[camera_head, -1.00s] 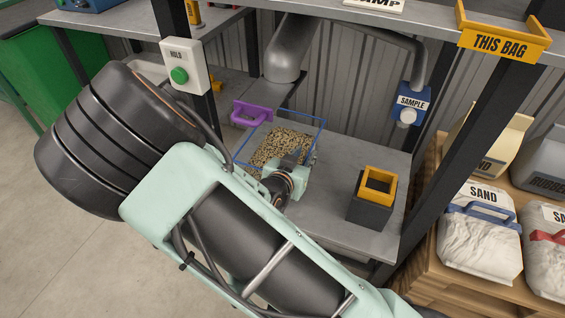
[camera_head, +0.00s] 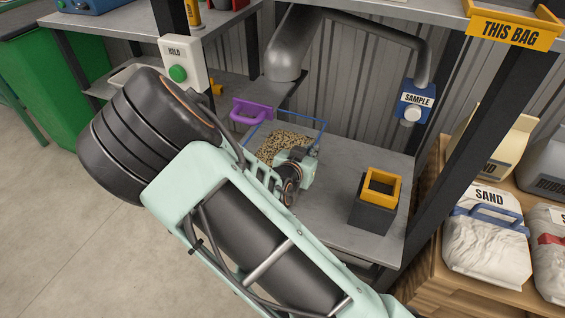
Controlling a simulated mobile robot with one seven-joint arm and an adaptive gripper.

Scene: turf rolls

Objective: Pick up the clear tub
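The clear tub (camera_head: 318,134) has a thin blue rim and holds tan grain-like bits. It sits on the grey metal shelf under the chute, partly hidden behind my arm. My gripper (camera_head: 305,158) is at the tub's near right side, overlapping its rim in the picture. Its fingertips are hidden or too small to make out. I cannot tell whether it touches the tub or is open or shut.
A dark box with a yellow top (camera_head: 376,200) stands right on the shelf. A grey pipe (camera_head: 289,50) hangs above. A black post (camera_head: 461,140) and sand bag (camera_head: 487,235) are farther right.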

